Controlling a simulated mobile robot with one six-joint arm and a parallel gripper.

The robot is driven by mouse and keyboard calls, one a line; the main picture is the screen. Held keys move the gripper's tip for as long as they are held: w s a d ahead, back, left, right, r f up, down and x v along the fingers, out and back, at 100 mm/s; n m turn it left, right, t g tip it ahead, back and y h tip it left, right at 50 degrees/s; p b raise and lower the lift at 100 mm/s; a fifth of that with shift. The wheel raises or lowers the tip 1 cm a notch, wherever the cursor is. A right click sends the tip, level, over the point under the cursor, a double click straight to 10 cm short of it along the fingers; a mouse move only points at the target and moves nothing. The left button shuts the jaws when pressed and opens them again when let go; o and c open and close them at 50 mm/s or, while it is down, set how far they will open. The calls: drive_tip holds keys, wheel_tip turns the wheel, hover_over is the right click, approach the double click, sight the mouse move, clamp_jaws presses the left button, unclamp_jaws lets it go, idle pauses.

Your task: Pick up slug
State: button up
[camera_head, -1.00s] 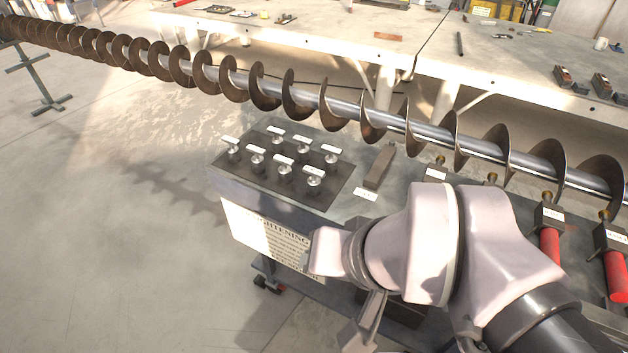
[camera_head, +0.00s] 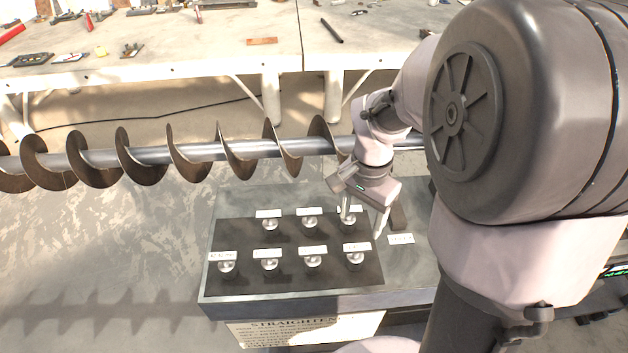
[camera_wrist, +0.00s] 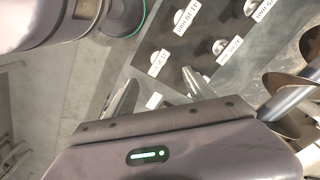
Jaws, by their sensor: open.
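Several silvery metal slugs, each with a white label, stand in two rows on a dark mat (camera_head: 240,285) on a grey cart top. One slug (camera_head: 355,260) is at the near right; another slug (camera_head: 310,222) is in the back row. The back-right slug (camera_head: 348,219) is partly hidden by a finger. Which slug is meant cannot be told. My gripper (camera_head: 363,222) points down at the mat's right end, jaws open and empty. In the wrist view its fingers (camera_wrist: 160,95) are spread, with a white label between them and slugs (camera_wrist: 220,47) beyond.
A long auger (camera_head: 200,152) runs across behind the mat, close to my gripper. A dark block (camera_head: 398,214) and a label lie right of the mat. Behind is a long workbench (camera_head: 230,60) with tools. Floor is clear at left.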

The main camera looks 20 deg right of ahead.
drive_tip(key=b, duration=0.3)
approach(355, 256)
drive_tip(key=f, duration=0.5)
drive_tip(key=shift+w+d+f, duration=0.15)
drive_tip(key=shift+w+d, duration=0.05)
drive_tip(key=shift+d, duration=0.1)
wheel_tip(355, 256, down, 6)
drive_tip(key=shift+a+f+b, duration=0.1)
drive_tip(key=shift+f+b, duration=0.15)
drive_tip(key=shift+b, duration=1)
clamp_jaws()
